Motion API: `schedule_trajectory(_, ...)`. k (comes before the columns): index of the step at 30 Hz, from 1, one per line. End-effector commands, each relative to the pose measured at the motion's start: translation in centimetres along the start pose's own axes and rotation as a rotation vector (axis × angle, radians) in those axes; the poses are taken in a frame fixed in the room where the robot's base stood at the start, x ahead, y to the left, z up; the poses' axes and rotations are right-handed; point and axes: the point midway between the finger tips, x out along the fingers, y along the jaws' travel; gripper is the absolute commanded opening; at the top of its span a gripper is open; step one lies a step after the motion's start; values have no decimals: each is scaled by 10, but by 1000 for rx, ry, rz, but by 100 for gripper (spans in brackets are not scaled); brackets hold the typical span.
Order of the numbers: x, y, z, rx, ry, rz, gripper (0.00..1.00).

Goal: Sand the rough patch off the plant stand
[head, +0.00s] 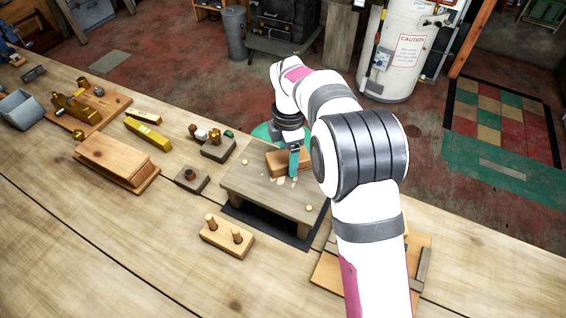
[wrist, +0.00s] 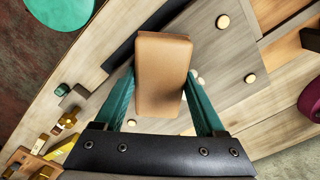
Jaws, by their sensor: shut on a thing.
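The plant stand (head: 250,190) is a low, grey-brown wooden stand with short legs. Its top also shows in the wrist view (wrist: 215,50), with several round pale plugs. My gripper (head: 293,160) has teal fingers and is shut on a tan sanding block (wrist: 162,75). The block also shows in the head view (head: 280,160), over the back right part of the stand's top. I cannot tell whether it touches the wood. Pale, ragged flecks (head: 280,181) lie on the top beside the block, perhaps the rough patch; the block and fingers hide part of that area.
The stand is on a dark mat (head: 262,228) on the workbench (head: 130,230). A two-peg wooden block (head: 227,238) lies in front. To the left are a wooden box (head: 110,160), a yellow tool (head: 147,135) and small blocks. A teal disc (wrist: 60,8) is behind the stand.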

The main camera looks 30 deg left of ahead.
Motion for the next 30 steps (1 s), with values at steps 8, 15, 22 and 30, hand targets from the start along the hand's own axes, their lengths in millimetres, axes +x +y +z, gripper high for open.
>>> schedule_trajectory(8, 0, 1, 1, -1, 0, -2, 20)
schedule_trajectory(15, 0, -15, -15, 0, 1, -3, 20)
schedule_trajectory(22, 0, -30, -30, -2, 0, -3, 20)
schedule_trajectory(30, 0, -40, -47, 0, 1, -2, 20)
